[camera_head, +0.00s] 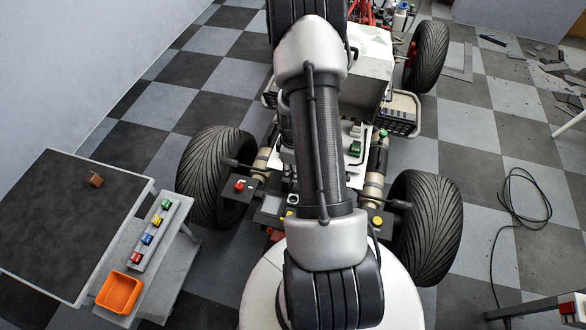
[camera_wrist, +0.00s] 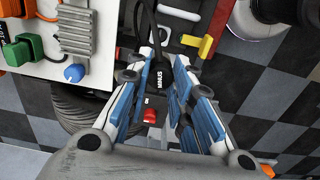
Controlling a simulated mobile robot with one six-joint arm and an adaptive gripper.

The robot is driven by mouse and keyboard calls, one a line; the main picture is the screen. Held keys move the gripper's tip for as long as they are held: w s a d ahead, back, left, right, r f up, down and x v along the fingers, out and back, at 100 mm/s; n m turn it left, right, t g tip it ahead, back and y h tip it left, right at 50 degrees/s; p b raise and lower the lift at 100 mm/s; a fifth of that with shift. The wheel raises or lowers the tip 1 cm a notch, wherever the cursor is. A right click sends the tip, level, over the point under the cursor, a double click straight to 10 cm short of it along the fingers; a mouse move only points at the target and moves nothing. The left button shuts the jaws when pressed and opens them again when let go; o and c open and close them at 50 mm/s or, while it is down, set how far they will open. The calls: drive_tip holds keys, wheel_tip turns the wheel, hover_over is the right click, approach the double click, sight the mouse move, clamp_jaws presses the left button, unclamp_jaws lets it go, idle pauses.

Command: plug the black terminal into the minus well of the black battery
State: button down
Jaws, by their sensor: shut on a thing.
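In the wrist view my gripper (camera_wrist: 163,62) has its blue-padded fingers closed around a black terminal (camera_wrist: 158,76) marked MINUS. A black cable runs up from it. The fingers cover part of its sides. In the head view my arm hides the gripper and the terminal. A red part (camera_wrist: 151,115) also shows below the terminal in the wrist view. I cannot tell whether this box is the black battery, and I make out no minus well.
In the wrist view a white panel (camera_wrist: 95,82) carries a green connector (camera_wrist: 22,49), a grey finned block (camera_wrist: 76,30) and a blue knob (camera_wrist: 74,73). A yellow bracket (camera_wrist: 205,46) is at the right. In the head view, an orange tray (camera_head: 119,292) sits at lower left.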

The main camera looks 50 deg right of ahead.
wheel_tip(320, 180, down, 7)
drive_tip(key=b, duration=0.4)
drive_tip(key=shift+r+b, duration=0.1)
drive_tip(key=shift+b, duration=0.25)
drive_tip(key=shift+r, duration=0.1)
drive_tip(key=shift+f+m+b, duration=0.65)
drive_tip(key=shift+f+b, duration=0.5)
drive_tip(key=shift+f, duration=0.3)
drive_tip(key=shift+f+m+b, duration=0.65)
drive_tip(key=shift+f+b, duration=0.45)
drive_tip(key=shift+f, duration=0.35)
drive_tip(key=shift+f+b, duration=1.3)
drive_tip(key=shift+f, duration=0.2)
drive_tip(key=c, duration=1.3)
unclamp_jaws()
drive_tip(key=shift+c, duration=0.2)
